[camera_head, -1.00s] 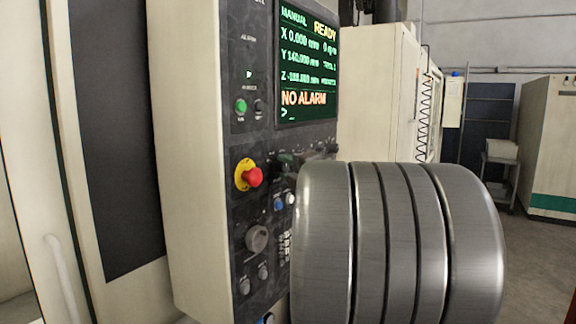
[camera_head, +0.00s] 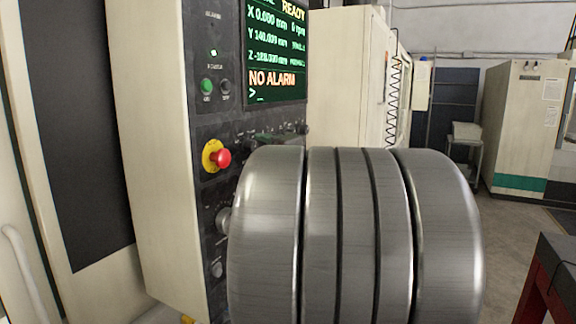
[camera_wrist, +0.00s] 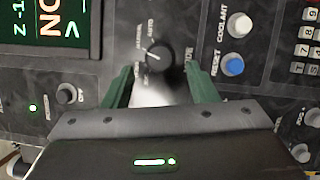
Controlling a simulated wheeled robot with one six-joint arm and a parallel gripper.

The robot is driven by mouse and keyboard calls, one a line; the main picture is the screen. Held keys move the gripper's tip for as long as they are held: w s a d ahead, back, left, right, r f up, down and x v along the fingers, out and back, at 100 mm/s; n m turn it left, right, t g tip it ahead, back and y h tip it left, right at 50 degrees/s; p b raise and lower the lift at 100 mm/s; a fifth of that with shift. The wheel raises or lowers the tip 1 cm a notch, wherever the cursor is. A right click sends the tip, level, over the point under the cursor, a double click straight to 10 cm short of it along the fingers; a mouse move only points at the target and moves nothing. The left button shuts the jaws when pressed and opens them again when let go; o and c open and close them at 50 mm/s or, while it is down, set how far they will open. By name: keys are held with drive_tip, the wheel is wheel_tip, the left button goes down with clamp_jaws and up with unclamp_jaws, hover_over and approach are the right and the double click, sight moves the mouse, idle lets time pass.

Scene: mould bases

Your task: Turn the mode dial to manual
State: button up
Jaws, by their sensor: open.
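The mode dial (camera_wrist: 159,57) is a small black knob on the dark control panel, with AUTO and MANUAL lettering around it in the wrist view. A pale mark shows on its face; which label it points to is hard to tell. My gripper (camera_wrist: 159,72) is open, its two green fingers at either side of the dial's lower part in the picture. I cannot tell whether they touch it. In the head view my thick grey arm hides part of the panel, and the dial is not clearly visible there.
A red emergency button (camera_head: 221,159) on a yellow ring sits left of my arm. The screen (camera_head: 276,48) reads READY and NO ALARM. White and blue buttons (camera_wrist: 234,66) lie right of the dial. A red-framed table (camera_head: 548,283) stands at the lower right.

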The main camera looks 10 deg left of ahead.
drive_tip(key=b+v, duration=0.2)
drive_tip(key=v, duration=0.8)
drive_tip(key=shift+s, duration=0.15)
drive_tip(key=f+p+x, duration=0.1)
drive_tip(key=p+x, duration=0.2)
drive_tip(key=x, duration=1)
drive_tip(key=shift+w+a+r, duration=0.25)
drive_tip(key=shift+w+r, duration=0.05)
drive_tip(key=shift+r, duration=0.2)
drive_tip(key=shift+s+d, duration=0.1)
drive_tip(key=shift+d, duration=0.05)
